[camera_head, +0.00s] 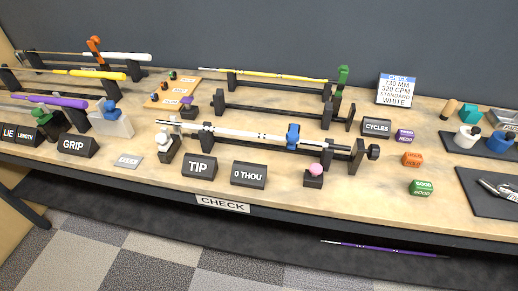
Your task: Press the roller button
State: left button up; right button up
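A pink round knob (315,169) sits on a small dark block (313,180) at the front right of the long dark stand. It looks like a button, but no label on it can be read. A smaller purple knob (187,100) sits on another dark block (189,110) farther back; which one is the roller button cannot be told. A white shaft (240,133) with dark bands lies across the stand (340,150), with a blue clamp-like part (293,137) around it. Neither of my grippers is in view, and nothing touches the pink knob.
Dark signs reading TIP (201,166) and 0 THOU (248,175) stand left of the pink knob. Orange (412,159) and green (420,188) blocks lie to its right. Yellow (90,74) and purple (50,101) grips lie on racks at left. The front strip near the CHECK label (222,204) is clear.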

aim_at(316, 169)
jog(key=z, duration=1.15)
jog(key=i, duration=0.35)
jog(key=u, duration=1.2)
